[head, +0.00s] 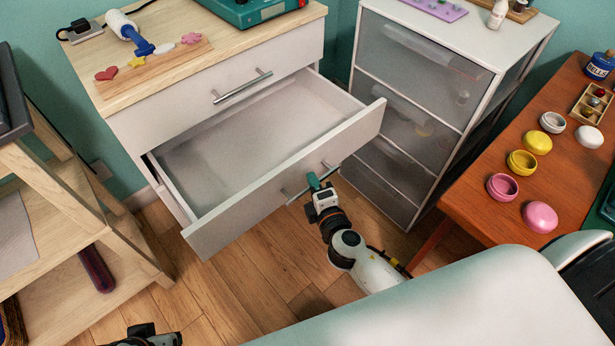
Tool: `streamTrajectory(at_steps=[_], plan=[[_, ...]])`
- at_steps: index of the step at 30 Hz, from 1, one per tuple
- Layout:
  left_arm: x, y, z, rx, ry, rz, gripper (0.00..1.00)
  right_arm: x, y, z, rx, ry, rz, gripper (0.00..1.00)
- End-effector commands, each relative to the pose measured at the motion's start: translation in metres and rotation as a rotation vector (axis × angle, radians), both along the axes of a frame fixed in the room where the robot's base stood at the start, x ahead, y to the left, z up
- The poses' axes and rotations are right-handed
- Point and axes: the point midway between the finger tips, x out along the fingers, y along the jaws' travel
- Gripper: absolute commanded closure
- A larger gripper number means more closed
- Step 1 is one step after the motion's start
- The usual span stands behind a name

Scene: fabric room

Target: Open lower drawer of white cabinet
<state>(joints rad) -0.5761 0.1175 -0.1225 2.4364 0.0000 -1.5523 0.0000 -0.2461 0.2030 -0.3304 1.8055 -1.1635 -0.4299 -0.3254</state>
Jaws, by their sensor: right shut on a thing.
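The white cabinet (213,86) stands at the centre left with a wooden top. Its upper drawer is shut, with a bar handle (243,86). Its lower drawer (240,217) is pulled far out and its inside is empty. My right gripper (316,183) is at the lower drawer's bar handle (299,190) and is shut on it; the fingertips partly cover the handle. My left gripper (142,332) shows only in part at the bottom edge, away from the cabinet, and its fingers cannot be made out.
A grey translucent drawer unit (408,107) stands close to the open drawer's right end. A wooden table (478,198) with small round pots is at the right. A wooden shelf (62,222) stands at the left. Wooden floor (243,288) is bare in front of the drawer.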

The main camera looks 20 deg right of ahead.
Motion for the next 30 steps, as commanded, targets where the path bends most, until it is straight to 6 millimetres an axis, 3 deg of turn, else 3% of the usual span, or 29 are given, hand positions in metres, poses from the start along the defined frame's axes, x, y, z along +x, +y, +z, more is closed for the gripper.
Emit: streamTrajectory(at_steps=[17, 18, 21, 30], plan=[[0.0004, 0.0021, 0.0058, 0.006, -0.009, -0.002, 0.57, -0.0072, -0.0021, 0.0001, 0.001, -0.001, 0.003, 1.0], [0.0004, 0.0021, 0.0059, 0.005, -0.01, -0.002, 0.57, -0.0072, -0.0021, 0.0001, 0.001, -0.001, 0.003, 0.83], [0.0008, 0.002, 0.0058, 0.005, -0.011, -0.002, 0.57, -0.0071, -0.0023, 0.0002, 0.0, -0.001, 0.002, 0.68], [0.0009, 0.0018, 0.0055, 0.005, -0.012, -0.001, 0.57, -0.0084, -0.0024, 0.0005, 0.0, -0.001, 0.001, 0.68]])
